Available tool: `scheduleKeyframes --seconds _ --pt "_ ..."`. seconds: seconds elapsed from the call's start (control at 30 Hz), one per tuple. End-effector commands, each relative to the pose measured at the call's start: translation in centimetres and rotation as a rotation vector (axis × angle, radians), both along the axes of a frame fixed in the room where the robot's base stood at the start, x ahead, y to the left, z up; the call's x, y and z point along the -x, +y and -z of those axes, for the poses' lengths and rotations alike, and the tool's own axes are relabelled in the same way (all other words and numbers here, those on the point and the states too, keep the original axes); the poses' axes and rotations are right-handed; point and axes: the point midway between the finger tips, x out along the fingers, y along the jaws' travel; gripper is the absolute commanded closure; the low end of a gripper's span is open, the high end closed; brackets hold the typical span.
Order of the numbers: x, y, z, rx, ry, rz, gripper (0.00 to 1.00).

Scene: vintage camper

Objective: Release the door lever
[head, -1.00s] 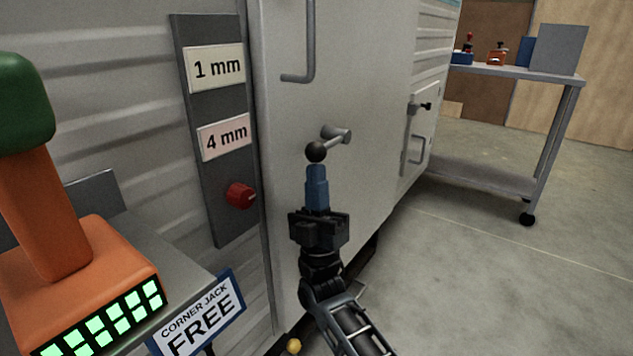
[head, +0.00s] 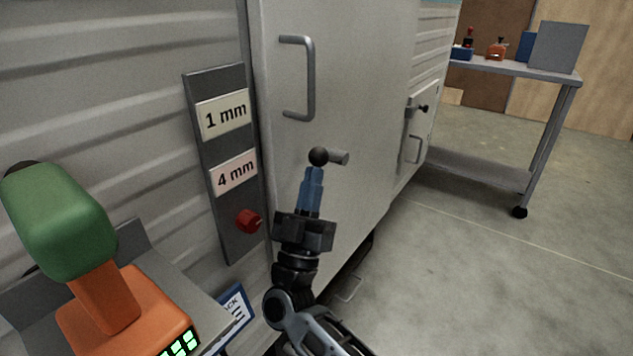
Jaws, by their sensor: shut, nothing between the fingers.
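The door lever (head: 340,157) sticks out from the pale camper door (head: 371,90), with a round black knob (head: 318,156) at its end. My gripper (head: 314,172) has its blue fingers closed together just below the knob. The fingertips look very close to the knob or touching it; I cannot tell which. Nothing shows between the fingers. A grey pull handle (head: 311,80) is on the door above the lever.
A grey panel with "1 mm" (head: 223,115) and "4 mm" (head: 235,173) labels and a red knob (head: 248,221) is left of the door. An orange-and-green device (head: 125,312) stands at lower left. A small hatch (head: 418,125) and metal cart (head: 505,67) are at right.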

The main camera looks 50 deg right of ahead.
Motion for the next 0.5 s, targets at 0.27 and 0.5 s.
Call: scheduleKeyframes --seconds 0.27,0.5 --pt "0.0 -0.2 -3.2 -0.185 0.007 0.001 1.00" --pt "0.0 -0.7 -4.8 -0.342 0.013 0.002 1.00"
